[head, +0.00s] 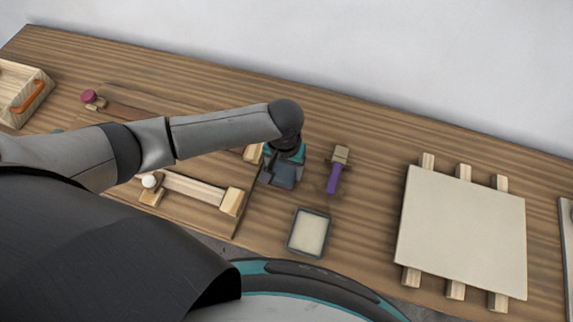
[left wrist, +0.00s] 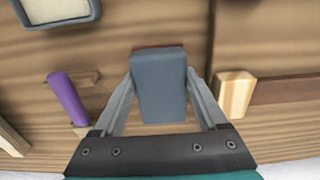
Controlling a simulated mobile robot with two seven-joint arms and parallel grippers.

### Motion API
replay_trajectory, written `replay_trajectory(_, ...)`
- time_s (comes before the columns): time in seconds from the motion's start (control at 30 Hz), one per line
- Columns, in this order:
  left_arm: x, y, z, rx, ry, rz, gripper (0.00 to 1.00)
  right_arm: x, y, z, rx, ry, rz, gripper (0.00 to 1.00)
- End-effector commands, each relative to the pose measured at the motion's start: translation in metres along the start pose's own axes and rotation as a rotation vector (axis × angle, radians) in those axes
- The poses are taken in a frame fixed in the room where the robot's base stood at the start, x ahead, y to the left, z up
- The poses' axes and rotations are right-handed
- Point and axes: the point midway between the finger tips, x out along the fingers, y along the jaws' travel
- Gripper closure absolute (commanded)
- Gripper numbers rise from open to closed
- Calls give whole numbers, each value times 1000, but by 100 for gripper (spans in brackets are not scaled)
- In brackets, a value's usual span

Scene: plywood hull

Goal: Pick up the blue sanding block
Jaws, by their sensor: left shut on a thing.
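The blue sanding block (left wrist: 160,85) is a blue-grey block with a reddish strip at its far edge, in the middle of the left wrist view. My left gripper (head: 282,182) points down over the table in the head view. Its two fingers press on opposite sides of the block, so it is shut on it. In the head view the gripper and arm mostly hide the block. I cannot tell whether the block touches the table. My right gripper is in neither view.
A purple-handled tool (head: 333,180) lies just right of the gripper. A shallow tray with a pale inside (head: 290,246) is nearer the front. A pale board (head: 462,230) rests on wooden strips at right. Wooden frame pieces (head: 195,188) lie at left, under my arm. A wooden box (head: 38,98) is far left.

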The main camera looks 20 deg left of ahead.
Motion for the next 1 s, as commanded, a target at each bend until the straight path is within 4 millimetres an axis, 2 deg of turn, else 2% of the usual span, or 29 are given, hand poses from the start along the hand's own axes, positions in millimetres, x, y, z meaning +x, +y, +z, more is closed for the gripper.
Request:
replay_trajectory(0.03,0,0,0,0,0,0,57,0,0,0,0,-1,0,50)
replay_trajectory(0.33,0,0,0,0,0,0,90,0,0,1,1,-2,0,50)
replay_trajectory(0.6,-2,0,0,0,1,1,90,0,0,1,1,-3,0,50)
replay_trajectory(0.77,-12,0,-1,-1,1,1,90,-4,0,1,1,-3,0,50)
replay_trajectory(0.87,-26,0,-1,0,2,2,90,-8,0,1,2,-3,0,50)
replay_trajectory(1.0,-58,0,-2,1,5,2,90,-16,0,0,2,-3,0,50)
